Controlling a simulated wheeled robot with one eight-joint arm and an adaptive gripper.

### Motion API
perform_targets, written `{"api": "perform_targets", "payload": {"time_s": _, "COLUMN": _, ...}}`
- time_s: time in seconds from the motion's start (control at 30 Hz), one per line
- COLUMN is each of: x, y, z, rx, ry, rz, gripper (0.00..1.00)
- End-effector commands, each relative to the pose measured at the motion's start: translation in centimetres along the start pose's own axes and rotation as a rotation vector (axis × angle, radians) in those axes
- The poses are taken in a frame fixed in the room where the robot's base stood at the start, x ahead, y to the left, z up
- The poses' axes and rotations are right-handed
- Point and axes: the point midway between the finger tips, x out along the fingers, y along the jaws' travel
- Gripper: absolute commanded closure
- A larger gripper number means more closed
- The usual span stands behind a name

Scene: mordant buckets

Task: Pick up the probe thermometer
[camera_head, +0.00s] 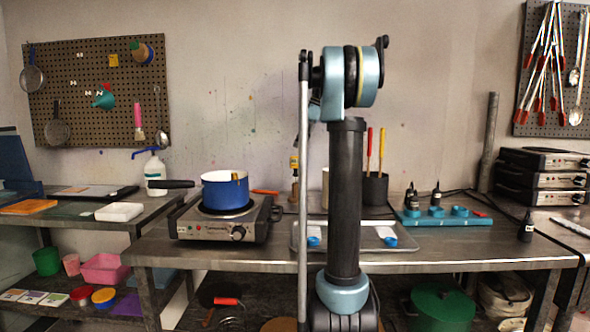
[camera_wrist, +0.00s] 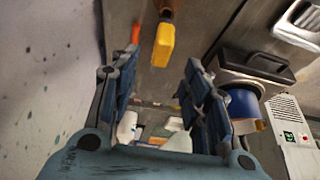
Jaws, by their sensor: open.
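I cannot identify the probe thermometer with certainty. A yellow piece with a dark end (camera_wrist: 163,45) shows beyond my gripper in the wrist view, and it may be the thermometer. My gripper (camera_wrist: 152,78) is open with nothing between its fingers; the yellow piece appears past the fingertips, apart from them. An orange piece (camera_wrist: 135,32) is beside it. My gripper is hidden behind my arm there.
A metal tray (camera_head: 300,245) lies partly behind my arm. A dark cup (camera_head: 375,189) with red and yellow handles and a blue tray (camera_head: 412,218) with small bottles are to the right.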

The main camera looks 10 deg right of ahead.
Motion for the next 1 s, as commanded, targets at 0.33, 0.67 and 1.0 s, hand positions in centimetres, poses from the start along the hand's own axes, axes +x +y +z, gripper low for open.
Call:
{"api": "perform_targets", "payload": {"time_s": 0.33, "x": 5.3, "y": 0.0, "z": 0.1, "rx": 0.002, "ry": 0.000, "rz": 0.000, "gripper": 0.57}}
{"api": "perform_targets", "payload": {"time_s": 0.67, "x": 7.8, "y": 0.1, "z": 0.4, "rx": 0.003, "ry": 0.000, "rz": 0.001, "gripper": 0.57}}
{"api": "perform_targets", "payload": {"time_s": 1.0, "x": 11.1, "y": 0.1, "z": 0.6, "rx": 0.003, "ry": 0.000, "rz": 0.001, "gripper": 0.57}}
